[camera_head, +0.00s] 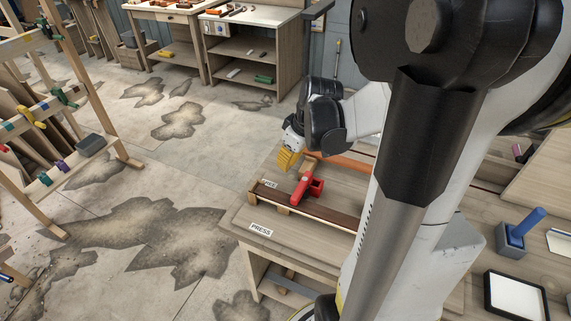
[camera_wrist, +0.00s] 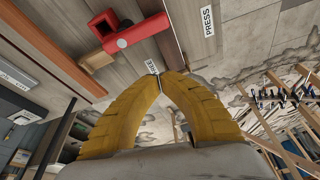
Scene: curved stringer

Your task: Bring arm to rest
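The grey and black arm reaches across the right half of the head view and hides part of the bench. The red clamp (camera_head: 308,187) sits on a dark wooden strip (camera_head: 325,213) on the bench, apart from my gripper. The clamp and strip also show at the top of the wrist view (camera_wrist: 138,34).
A blue tool in a holder (camera_head: 514,238) and a black-framed tray (camera_head: 515,296) stand at right. A wooden clamp rack (camera_head: 60,110) stands at left. The stained floor between is clear. A shelf bench (camera_head: 250,55) stands behind.

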